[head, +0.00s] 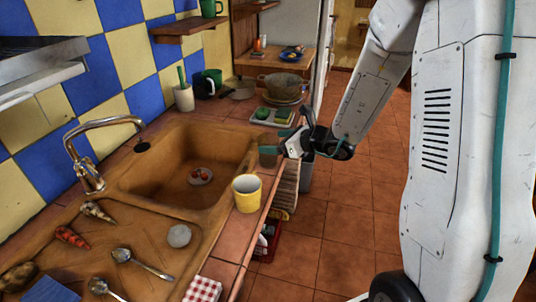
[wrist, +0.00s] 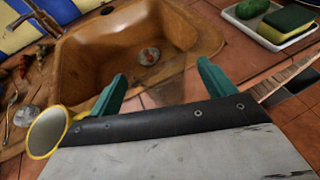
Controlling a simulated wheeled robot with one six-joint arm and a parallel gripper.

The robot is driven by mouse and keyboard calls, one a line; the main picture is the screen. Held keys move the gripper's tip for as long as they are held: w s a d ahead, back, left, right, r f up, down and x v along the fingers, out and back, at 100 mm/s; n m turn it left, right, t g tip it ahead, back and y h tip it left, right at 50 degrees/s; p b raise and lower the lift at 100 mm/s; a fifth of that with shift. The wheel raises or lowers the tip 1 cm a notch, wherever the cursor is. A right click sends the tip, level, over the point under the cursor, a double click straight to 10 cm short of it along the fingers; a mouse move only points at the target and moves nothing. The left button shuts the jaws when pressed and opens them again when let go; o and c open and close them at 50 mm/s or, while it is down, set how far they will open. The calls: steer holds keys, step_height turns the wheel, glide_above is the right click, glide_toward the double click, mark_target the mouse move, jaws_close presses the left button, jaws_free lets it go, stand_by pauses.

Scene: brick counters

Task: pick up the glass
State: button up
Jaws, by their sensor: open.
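I cannot make out the glass clearly there.
A yellow mug (head: 247,195) stands near on the counter edge; it also shows in the wrist view (wrist: 48,132). The brown sink (head: 165,165) lies left. A tray with a sponge (head: 270,117) and stacked pans (head: 284,88) stand behind. Open floor is right.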

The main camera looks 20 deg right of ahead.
mark_target(261, 140)
steer(key=x, duration=0.5)
steer(key=c, duration=1.2)
steer(key=shift+o, duration=0.2)
steer(key=shift+r, duration=0.15)
